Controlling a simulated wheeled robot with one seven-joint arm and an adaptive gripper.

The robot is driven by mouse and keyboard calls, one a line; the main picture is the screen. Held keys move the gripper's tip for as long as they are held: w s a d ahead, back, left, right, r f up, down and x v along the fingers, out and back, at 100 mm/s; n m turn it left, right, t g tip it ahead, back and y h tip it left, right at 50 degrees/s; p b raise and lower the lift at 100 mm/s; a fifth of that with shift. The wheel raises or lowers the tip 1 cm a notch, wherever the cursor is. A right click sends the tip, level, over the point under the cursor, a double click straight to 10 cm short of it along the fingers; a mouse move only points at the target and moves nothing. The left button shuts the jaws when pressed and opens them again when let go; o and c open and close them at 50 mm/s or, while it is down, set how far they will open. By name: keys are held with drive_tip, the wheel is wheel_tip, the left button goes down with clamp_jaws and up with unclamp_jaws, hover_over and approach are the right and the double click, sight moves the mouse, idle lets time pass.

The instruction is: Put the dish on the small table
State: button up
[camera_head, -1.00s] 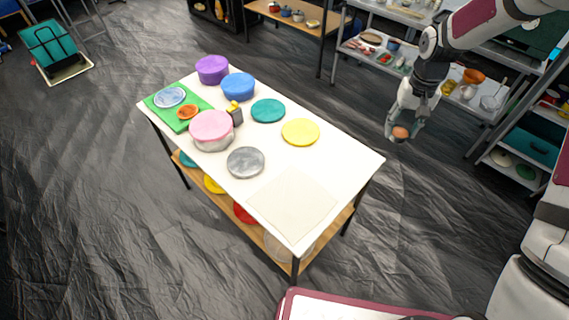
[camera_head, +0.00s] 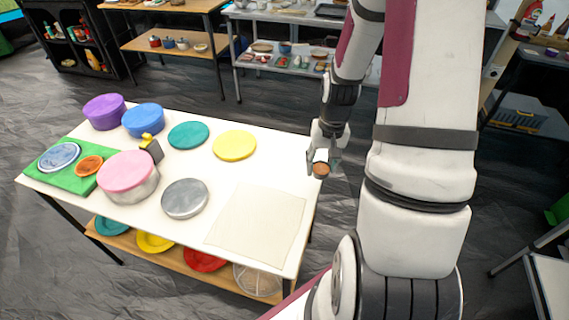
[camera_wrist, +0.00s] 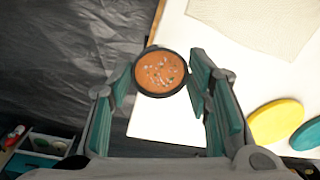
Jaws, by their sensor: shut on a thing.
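The dish (camera_wrist: 160,72) is a small round dark-rimmed bowl with orange-brown contents and pale bits on top. My gripper (camera_head: 322,166) is shut on it; in the wrist view the gripper (camera_wrist: 158,82) has its teal-padded fingers on either side of the bowl. In the head view the dish (camera_head: 320,170) hangs just off the right edge of the white table (camera_head: 262,172), above the floor. In the wrist view it overlaps the table's edge. A bare cream cloth or mat (camera_head: 257,224) lies at the table's near right corner.
The table holds a yellow lid (camera_head: 234,145), teal lid (camera_head: 188,135), grey lid (camera_head: 184,198), pink-lidded pot (camera_head: 128,177), blue container (camera_head: 143,120), purple container (camera_head: 104,111) and green board (camera_head: 75,181). The mat's area is clear. Shelves with food (camera_head: 285,60) stand behind.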

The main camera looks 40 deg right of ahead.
drive_tip(key=shift+s+d+f, duration=0.4)
drive_tip(key=shift+s+f, duration=0.1)
drive_tip(key=shift+f, duration=0.1)
drive_tip(key=b, duration=0.1)
hover_over(291, 159)
drive_tip(key=shift+s+d+f+m, duration=0.1)
drive_tip(key=shift+f+m, duration=0.2)
drive_tip(key=shift+f, duration=2.15)
drive_tip(key=shift+f, duration=0.1)
drive_tip(key=o, duration=0.9)
drive_tip(key=shift+o, duration=0.2)
